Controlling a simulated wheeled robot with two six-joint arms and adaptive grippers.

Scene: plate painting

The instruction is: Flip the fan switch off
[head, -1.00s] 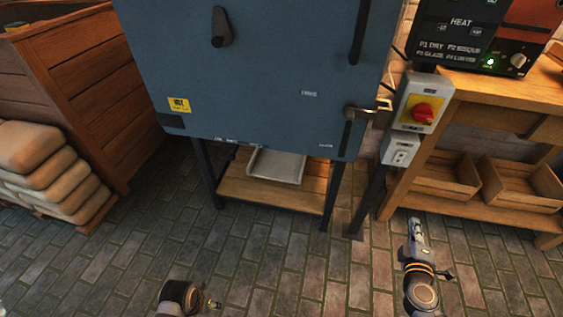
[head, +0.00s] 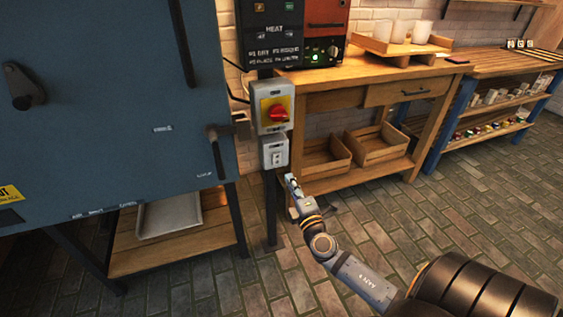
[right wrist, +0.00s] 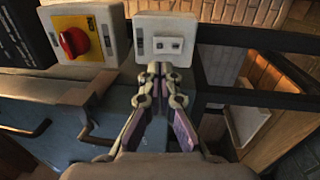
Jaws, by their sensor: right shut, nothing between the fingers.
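A small pale switch box (head: 275,151) with a little rocker on its face is mounted on a dark post, just below a larger grey box with a red rotary knob (head: 278,113) on a yellow plate. My right gripper (head: 292,180) is shut and empty, just below and right of the small box in the head view. In the right wrist view the small switch box (right wrist: 165,38) lies straight ahead of the closed fingertips (right wrist: 160,68). Whether they touch it I cannot tell. The red knob (right wrist: 74,41) is to its left there. My left gripper is out of view.
The blue kiln (head: 110,100) with its door handle (head: 215,150) stands left of the post. A wooden bench (head: 340,90) with a control unit (head: 325,50) and two crates below stands to the right.

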